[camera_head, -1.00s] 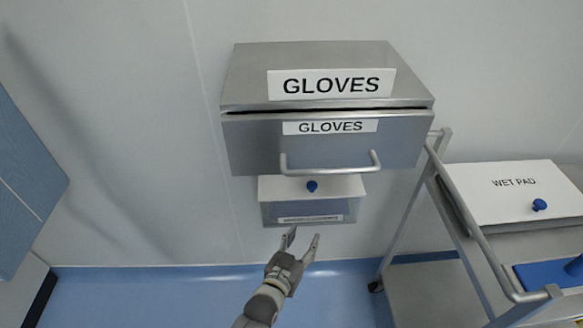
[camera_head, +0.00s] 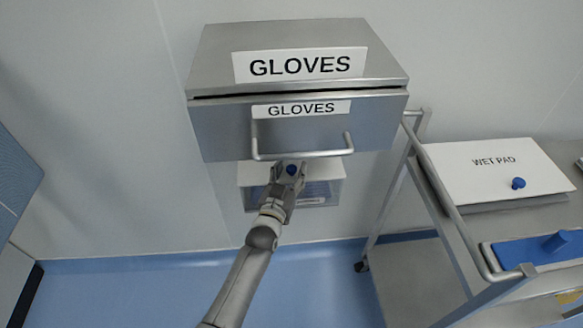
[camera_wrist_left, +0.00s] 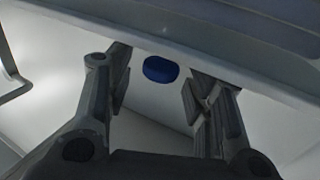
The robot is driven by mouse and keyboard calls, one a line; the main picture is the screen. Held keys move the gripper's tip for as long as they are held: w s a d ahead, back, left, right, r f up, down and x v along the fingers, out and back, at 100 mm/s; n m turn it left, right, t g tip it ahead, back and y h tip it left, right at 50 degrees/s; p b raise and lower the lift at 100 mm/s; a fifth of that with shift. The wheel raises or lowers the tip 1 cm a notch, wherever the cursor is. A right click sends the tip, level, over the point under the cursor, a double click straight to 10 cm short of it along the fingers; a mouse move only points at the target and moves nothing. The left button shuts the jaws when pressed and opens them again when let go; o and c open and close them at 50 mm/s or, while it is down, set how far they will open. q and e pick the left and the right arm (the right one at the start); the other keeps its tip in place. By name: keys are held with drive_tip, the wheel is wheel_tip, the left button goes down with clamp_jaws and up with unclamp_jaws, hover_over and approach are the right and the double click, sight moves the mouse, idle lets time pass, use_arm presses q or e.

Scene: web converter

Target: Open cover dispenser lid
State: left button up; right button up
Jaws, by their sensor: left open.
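The cover dispenser (camera_head: 327,186) is a small translucent box with a white lid, below the steel gloves cabinet. Its lid (camera_head: 332,169) looks shut and carries a blue knob (camera_head: 292,170). My left gripper (camera_head: 290,166) is at the front of the box, its fingers on either side of the knob in the head view. In the left wrist view the open fingers (camera_wrist_left: 155,90) stand to the left and right of the blue knob (camera_wrist_left: 160,69), with gaps on both sides. The gripper hides part of the box front. My right gripper is not in view.
The gloves cabinet (camera_head: 210,129) with its bar handle (camera_head: 303,155) overhangs the box closely. At the right stands a steel cart (camera_head: 440,193) with a wet pad box (camera_head: 463,175) and a blue tray (camera_head: 520,262). The floor below is clear.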

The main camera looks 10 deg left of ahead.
use_arm(q)
drive_tip(key=shift+w+d, duration=0.15)
drive_tip(key=shift+w, duration=0.55)
drive_tip(key=shift+c, duration=0.2)
clamp_jaws()
